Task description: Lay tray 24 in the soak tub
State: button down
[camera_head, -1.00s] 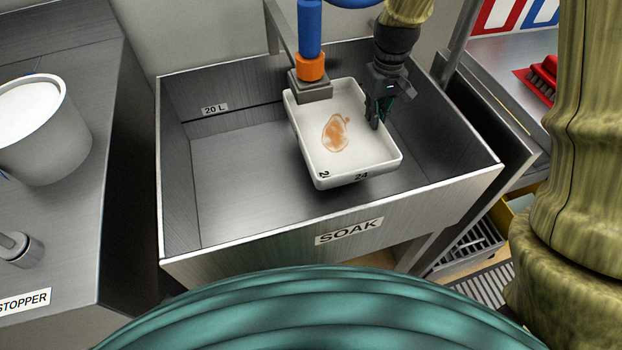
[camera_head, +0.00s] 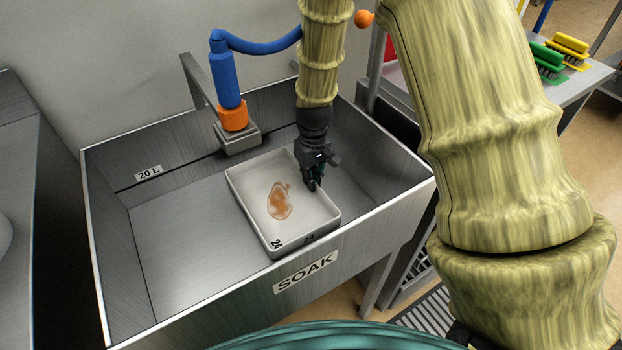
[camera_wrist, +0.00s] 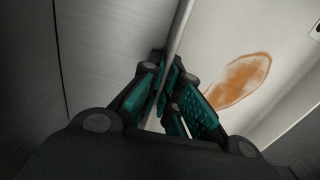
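Tray 24 (camera_head: 250,200) is a white shallow rectangular tray with an orange-brown stain on its floor and "24" marked at its near end. It is inside the grey metal soak tub (camera_head: 160,260), towards the right, below the rim. I cannot tell whether its underside touches the tub floor. My gripper (camera_head: 314,182) is at the tray's right side wall, pointing down. In the wrist view, my fingers (camera_wrist: 172,92) are on either side of the tray's wall and closed on it. The stained inside of the tray (camera_wrist: 285,50) shows to the right.
A blue and orange spout (camera_head: 230,95) with a grey block at its lower end stands just behind the tray, close to its back left corner. The tub's left half is clear. Coloured brushes (camera_head: 555,55) lie on a shelf at the far right.

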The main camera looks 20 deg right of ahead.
dwell(0.3)
jog(key=c, duration=1.6)
grip_release()
jog(key=shift+c, duration=0.2)
notch_tip(320, 180, up, 12)
jog(key=p, duration=0.1)
jog(key=shift+d, duration=0.15)
jog(key=shift+r, duration=0.1)
